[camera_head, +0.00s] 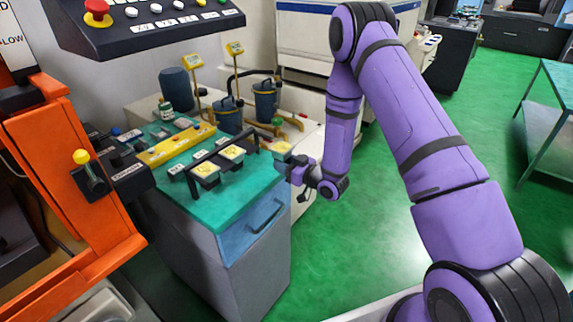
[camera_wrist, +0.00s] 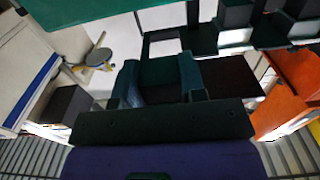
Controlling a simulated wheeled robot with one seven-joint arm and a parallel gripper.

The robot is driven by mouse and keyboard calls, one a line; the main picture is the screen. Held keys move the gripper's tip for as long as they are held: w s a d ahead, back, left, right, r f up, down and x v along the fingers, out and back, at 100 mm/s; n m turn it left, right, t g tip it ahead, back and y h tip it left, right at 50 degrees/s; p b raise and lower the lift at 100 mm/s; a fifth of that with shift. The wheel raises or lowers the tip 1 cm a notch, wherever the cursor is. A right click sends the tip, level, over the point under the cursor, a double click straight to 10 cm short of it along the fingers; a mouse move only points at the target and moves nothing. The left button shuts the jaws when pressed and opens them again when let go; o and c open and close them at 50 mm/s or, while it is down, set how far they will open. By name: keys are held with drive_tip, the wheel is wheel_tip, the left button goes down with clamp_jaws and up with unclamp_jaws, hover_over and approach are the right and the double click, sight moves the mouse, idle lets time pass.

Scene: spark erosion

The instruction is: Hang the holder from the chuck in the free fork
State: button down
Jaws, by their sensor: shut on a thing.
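A holder with a pale yellow top (camera_head: 283,147) is at my gripper (camera_head: 290,165), just right of the teal-topped cabinet's edge. In the wrist view my gripper (camera_wrist: 160,80) is shut on this holder; its dark body shows between and beyond the fingers, partly hidden by them. The black rack (camera_head: 213,156) stands on the cabinet, left of my gripper. Two similar holders hang in it, one nearer (camera_head: 206,170) and one farther back (camera_head: 231,153). The held holder is apart from these two. Which fork is free is hard to tell. I cannot make out the chuck.
The teal cabinet top (camera_head: 235,205) is bare in front of the rack. A yellow bar (camera_head: 177,146) lies behind it. Dark buckets (camera_head: 265,100) stand at the back. The orange machine (camera_head: 70,170) is at left. Green floor (camera_head: 375,240) is open at right.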

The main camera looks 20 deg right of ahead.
drive_tip(key=shift+x, duration=1.3)
drive_tip(key=shift+a, duration=0.1)
drive_tip(key=shift+x, duration=2.2)
drive_tip(key=shift+w, duration=0.15)
